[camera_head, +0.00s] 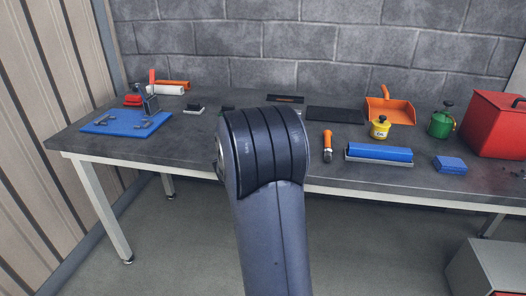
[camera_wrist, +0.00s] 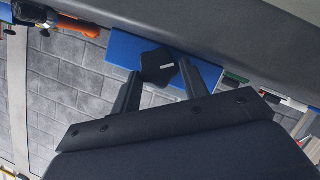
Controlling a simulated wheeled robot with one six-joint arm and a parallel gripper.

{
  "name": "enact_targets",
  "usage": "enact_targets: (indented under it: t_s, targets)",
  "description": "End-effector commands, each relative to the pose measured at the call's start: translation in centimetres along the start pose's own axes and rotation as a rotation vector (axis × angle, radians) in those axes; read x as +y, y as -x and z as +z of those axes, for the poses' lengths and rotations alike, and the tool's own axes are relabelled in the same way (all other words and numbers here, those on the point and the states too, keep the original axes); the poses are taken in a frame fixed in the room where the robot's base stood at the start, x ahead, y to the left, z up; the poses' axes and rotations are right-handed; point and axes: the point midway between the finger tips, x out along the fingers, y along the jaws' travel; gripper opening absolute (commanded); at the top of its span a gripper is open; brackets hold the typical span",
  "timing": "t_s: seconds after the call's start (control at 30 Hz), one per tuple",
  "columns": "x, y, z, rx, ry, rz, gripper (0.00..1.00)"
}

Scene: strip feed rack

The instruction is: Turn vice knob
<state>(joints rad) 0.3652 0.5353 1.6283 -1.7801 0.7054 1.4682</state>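A dark, lobed knob (camera_wrist: 158,66) shows in the wrist view in front of a flat blue part (camera_wrist: 121,46); I take it for the vice knob. My gripper (camera_wrist: 159,70) is open, with one finger on each side of the knob near the tips. Small gaps seem to show between fingers and knob, but I cannot tell whether either touches. The vice body is not clear in this view. In the head view my arm hides the gripper, the knob and the bench behind it.
The grey workbench (camera_head: 230,150) stands against a block wall.

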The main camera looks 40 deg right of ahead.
Motion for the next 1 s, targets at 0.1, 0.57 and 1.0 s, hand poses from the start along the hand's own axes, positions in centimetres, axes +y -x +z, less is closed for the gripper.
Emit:
enact_targets:
  t_s: [0.1, 0.57, 1.0]
  targets:
    - [0.0, 0.0, 0.0, 0.0, 0.0, 0.0, 0.5]
    - [-0.1, 2.8, -0.1, 0.004, -0.003, -0.002, 0.5]
    - [-0.1, 10.2, -0.1, 0.002, -0.001, -0.002, 0.5]
